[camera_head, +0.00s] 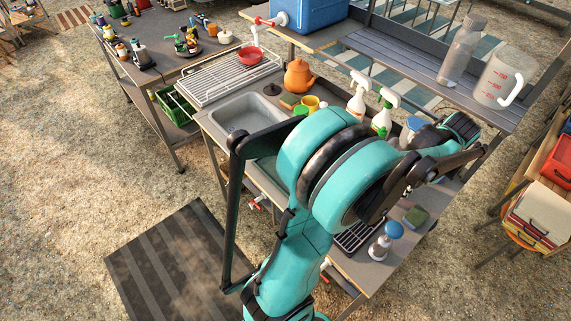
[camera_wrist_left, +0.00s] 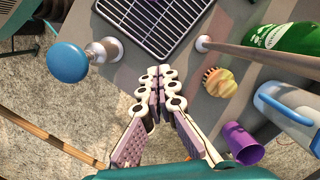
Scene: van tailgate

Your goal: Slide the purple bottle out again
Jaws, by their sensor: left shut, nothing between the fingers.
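I cannot make out a purple bottle for certain in either view. In the left wrist view a purple cup-like vessel (camera_wrist_left: 241,143) is at the lower right, with its open end towards the bottom right. My left gripper (camera_wrist_left: 155,78) is shut and empty in the middle of that view, over the counter's edge. The purple vessel is to its right, apart from the fingers. In the head view a large teal arm covers the middle of the counter, and I cannot make out the left fingertips. My right gripper is not seen.
A blue-topped dispenser (camera_head: 393,230) and a black rack (camera_head: 355,236) are at the counter's near end. A green bottle (camera_wrist_left: 287,38), a blue mug (camera_wrist_left: 290,104) and a round brush (camera_wrist_left: 220,82) are right of my left gripper. Spray bottles (camera_head: 357,97) stand behind the arm.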

